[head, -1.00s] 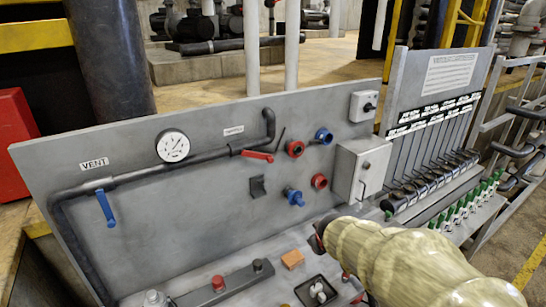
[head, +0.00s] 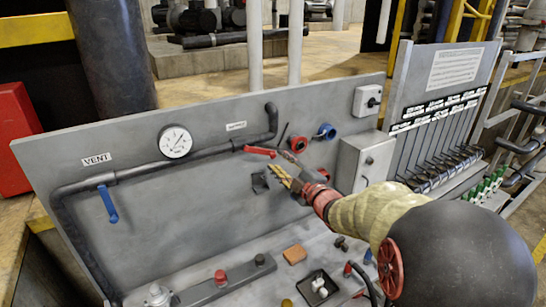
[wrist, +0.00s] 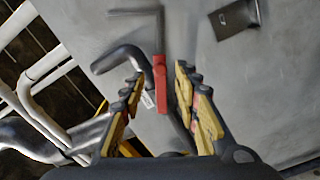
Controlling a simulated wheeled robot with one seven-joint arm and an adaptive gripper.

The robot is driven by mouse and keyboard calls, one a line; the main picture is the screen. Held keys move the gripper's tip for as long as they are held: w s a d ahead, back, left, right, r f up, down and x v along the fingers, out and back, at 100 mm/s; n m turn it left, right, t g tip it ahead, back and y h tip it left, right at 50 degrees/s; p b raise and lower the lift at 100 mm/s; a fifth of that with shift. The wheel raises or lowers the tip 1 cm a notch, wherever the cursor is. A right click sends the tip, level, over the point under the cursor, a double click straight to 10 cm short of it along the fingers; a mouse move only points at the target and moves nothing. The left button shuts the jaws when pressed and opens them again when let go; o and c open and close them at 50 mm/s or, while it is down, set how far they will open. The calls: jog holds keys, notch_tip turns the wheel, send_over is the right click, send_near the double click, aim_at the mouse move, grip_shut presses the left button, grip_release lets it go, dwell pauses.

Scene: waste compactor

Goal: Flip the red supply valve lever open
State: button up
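The red supply valve lever (head: 260,151) is on the dark pipe at the upper middle of the grey panel, lying roughly along the pipe line. My gripper (head: 283,168) is just right of and below it, its fingers pointing to the panel. In the wrist view the red lever (wrist: 158,88) appears between the spread fingertips of my gripper (wrist: 158,74). The fingers are open, and I cannot tell whether either touches the lever. The lever's pivot is partly hidden.
A blue vent lever (head: 108,204) hangs at the left below the VENT label, and a gauge (head: 175,141) is between them. The left panel middle is clear.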

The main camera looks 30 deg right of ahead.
aim_at(274, 157)
jog(key=w, duration=0.5)
jog(key=shift+w+a, duration=0.1)
jog(key=c, duration=0.3)
jog(key=c, duration=0.4)
grip_shut()
